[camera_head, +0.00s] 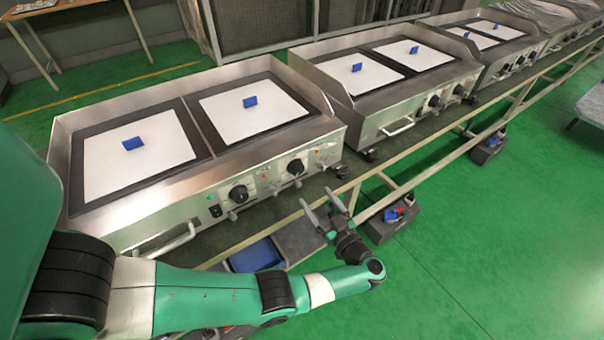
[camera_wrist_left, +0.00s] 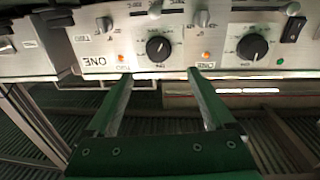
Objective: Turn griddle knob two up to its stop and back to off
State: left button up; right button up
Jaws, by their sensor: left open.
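The near griddle (camera_head: 140,210) has two black round knobs on its steel front panel. The right knob (camera_head: 295,167) shows left of centre in the upside-down left wrist view (camera_wrist_left: 158,48). The other knob (camera_head: 238,194) shows at the right there (camera_wrist_left: 252,47). Small lettering sits beside the knobs; which knob is marked two I cannot tell surely. My left gripper (camera_head: 317,196) is open and empty, in front of the panel near the right knob. In the wrist view its fingertips (camera_wrist_left: 158,75) are spread to either side of that knob, apart from it. My right gripper is out of view.
A black switch (camera_head: 215,211) and a handle (camera_head: 165,245) are on the same panel. Blue-handled white plates (camera_head: 250,102) lie on the griddle top. A second griddle (camera_head: 400,110) stands to the right. A rail (camera_head: 365,180) runs along the bench front. Green floor is open at right.

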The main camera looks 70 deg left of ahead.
aim_at(299, 171)
pick_arm(q)
jog(key=a, duration=0.3)
jog(key=s+a+b, duration=0.1)
jog(key=a, duration=0.3)
jog(key=s+a+b, duration=0.1)
jog(key=a, duration=0.3)
jog(key=shift+a, duration=0.2)
jog(key=shift+c, duration=0.2)
jog(key=c, duration=1.3)
jog(key=shift+r+p, duration=0.2)
jog(key=shift+p, duration=0.45)
jog(key=shift+f, duration=0.25)
jog(key=o, duration=1.3)
jog(key=shift+o, duration=0.2)
